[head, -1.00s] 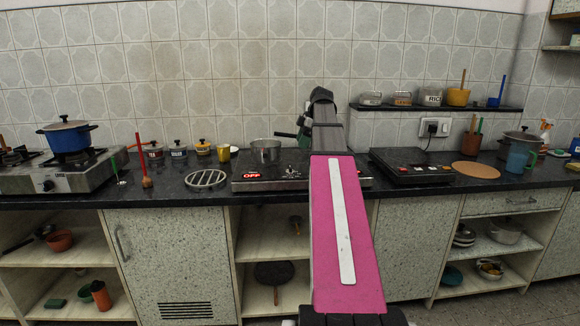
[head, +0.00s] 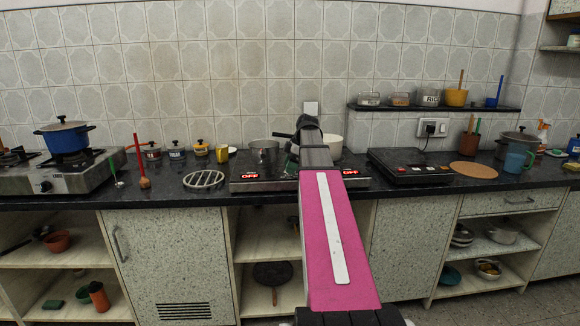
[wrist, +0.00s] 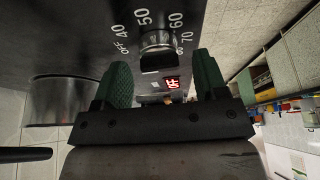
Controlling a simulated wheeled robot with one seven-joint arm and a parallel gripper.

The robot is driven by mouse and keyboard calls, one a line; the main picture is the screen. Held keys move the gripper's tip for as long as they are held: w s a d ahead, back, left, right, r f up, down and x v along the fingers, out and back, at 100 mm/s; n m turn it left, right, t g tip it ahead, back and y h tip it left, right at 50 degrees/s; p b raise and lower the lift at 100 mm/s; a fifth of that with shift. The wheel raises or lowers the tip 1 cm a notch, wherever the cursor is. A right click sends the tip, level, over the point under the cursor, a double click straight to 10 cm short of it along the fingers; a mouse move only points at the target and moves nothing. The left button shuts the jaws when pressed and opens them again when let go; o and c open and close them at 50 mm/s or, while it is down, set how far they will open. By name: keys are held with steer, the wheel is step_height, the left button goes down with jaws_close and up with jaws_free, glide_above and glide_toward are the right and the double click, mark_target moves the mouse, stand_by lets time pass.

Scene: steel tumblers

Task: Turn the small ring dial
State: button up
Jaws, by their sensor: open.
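The small ring dial (wrist: 158,45) shows in the wrist view as a short silver knob with a dark front on a black panel. White marks from OFF through 40, 50, 60 and 70 curve around it. My gripper (wrist: 160,72) is open, with one green finger on each side of the dial in the picture. The dial appears between and just past the fingertips, and I see no contact. In the head view my pink arm reaches over the black cooktop (head: 248,186), which has red OFF displays, and hides most of the gripper and dial.
A steel pot (head: 264,152) stands on the cooktop close to the gripper and also shows in the wrist view (wrist: 62,100). A pale pot (head: 332,146) is behind my arm. A second black cooker (head: 405,165) is to the right, and a round trivet (head: 204,180) to the left.

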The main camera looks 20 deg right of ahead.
steer(key=c, duration=0.9)
steer(key=shift+m, duration=0.3)
steer(key=m, duration=0.1)
steer(key=m+t, duration=0.1)
steer(key=m, duration=0.1)
steer(key=shift+s+a+t, duration=0.1)
steer(key=shift+s+t, duration=0.1)
steer(key=shift+t, duration=0.1)
steer(key=m+h, duration=0.1)
steer(key=m, duration=0.1)
steer(key=m+t+h, duration=0.1)
steer(key=m, duration=0.2)
steer(key=shift+a, duration=0.1)
steer(key=o, duration=0.9)
